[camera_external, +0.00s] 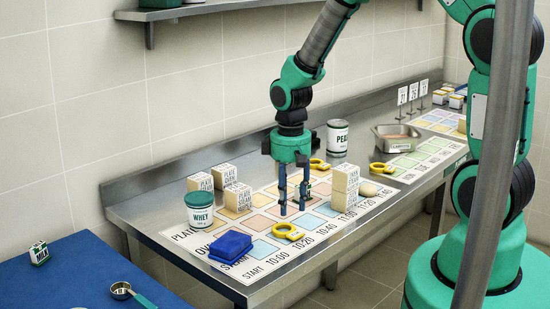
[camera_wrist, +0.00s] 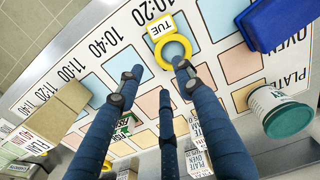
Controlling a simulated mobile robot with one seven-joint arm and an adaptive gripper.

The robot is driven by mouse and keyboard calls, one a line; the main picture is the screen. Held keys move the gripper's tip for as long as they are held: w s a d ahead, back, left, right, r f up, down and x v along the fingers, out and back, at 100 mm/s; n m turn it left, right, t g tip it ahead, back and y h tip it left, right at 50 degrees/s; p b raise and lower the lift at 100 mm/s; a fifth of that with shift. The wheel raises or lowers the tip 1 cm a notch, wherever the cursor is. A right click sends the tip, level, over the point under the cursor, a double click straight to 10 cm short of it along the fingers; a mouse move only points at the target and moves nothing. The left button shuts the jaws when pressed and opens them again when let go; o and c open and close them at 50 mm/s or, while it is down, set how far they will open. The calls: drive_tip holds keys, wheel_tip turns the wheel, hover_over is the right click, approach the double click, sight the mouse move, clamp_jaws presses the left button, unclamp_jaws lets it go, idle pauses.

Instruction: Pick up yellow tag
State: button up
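A yellow ring-shaped tag (camera_external: 287,231) lies flat on the printed chart near the counter's front edge. In the wrist view the yellow tag (camera_wrist: 174,38) shows a round ring and a white label reading "TUE". Other yellow tags lie farther back, one (camera_external: 319,164) behind my gripper and one (camera_external: 380,168) to the right. My gripper (camera_external: 292,210) points down over the chart, just behind the front tag. In the wrist view my gripper (camera_wrist: 158,78) has its fingers spread with nothing held between them. One fingertip overlaps the ring's edge in the picture; contact cannot be told.
A blue folded cloth (camera_external: 231,246) and a green-lidded whey tub (camera_external: 201,211) stand left. A peas can (camera_external: 337,138) and metal tray (camera_external: 396,138) are behind.

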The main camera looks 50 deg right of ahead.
drive_tip(key=shift+f, duration=0.1)
drive_tip(key=shift+f+b, duration=0.65)
drive_tip(key=shift+f, duration=1.85)
clamp_jaws()
